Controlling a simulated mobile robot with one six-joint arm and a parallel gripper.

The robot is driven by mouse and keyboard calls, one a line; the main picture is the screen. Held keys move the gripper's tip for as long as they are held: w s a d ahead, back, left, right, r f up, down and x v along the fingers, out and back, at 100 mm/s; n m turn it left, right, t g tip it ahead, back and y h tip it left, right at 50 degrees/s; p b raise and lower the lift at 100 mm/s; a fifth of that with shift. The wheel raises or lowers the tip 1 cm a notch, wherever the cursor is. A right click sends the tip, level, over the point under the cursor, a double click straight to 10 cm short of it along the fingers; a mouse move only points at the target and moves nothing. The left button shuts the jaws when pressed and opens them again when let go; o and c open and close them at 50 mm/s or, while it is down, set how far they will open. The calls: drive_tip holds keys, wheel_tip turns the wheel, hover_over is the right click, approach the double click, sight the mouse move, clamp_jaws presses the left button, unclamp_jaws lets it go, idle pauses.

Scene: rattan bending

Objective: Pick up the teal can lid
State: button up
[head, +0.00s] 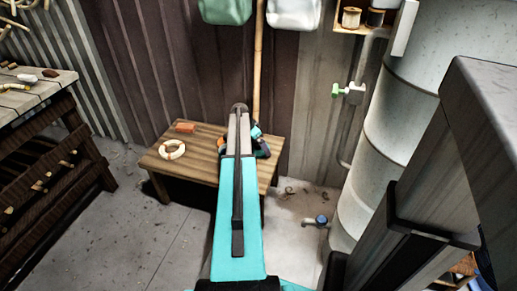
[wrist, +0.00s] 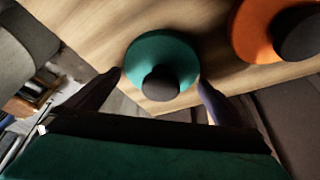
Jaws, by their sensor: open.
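The teal can lid (wrist: 145,50) is a round disc with a dark round knob, near the middle of the wrist view. It lies at the edge of a wooden table (wrist: 85,25). My gripper (wrist: 160,79) is open, with one dark finger on either side of the lid in the picture. I cannot tell whether the fingers touch it or how far above it they are. In the head view my arm hides most of that end of the table (head: 198,172), and the lid cannot be made out clearly.
An orange disc (wrist: 250,32) with a dark knob lies close to the right of the teal lid. An orange block (head: 185,127) and a ring (head: 172,149) lie on the table's left part. A large grey tank (head: 390,130) and pipe (head: 362,90) stand at right.

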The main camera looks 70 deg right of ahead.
idle(0.5)
drive_tip(key=c, duration=0.8)
drive_tip(key=shift+c, duration=0.2)
drive_tip(key=shift+r+p, duration=0.95)
drive_tip(key=shift+r, duration=4.05)
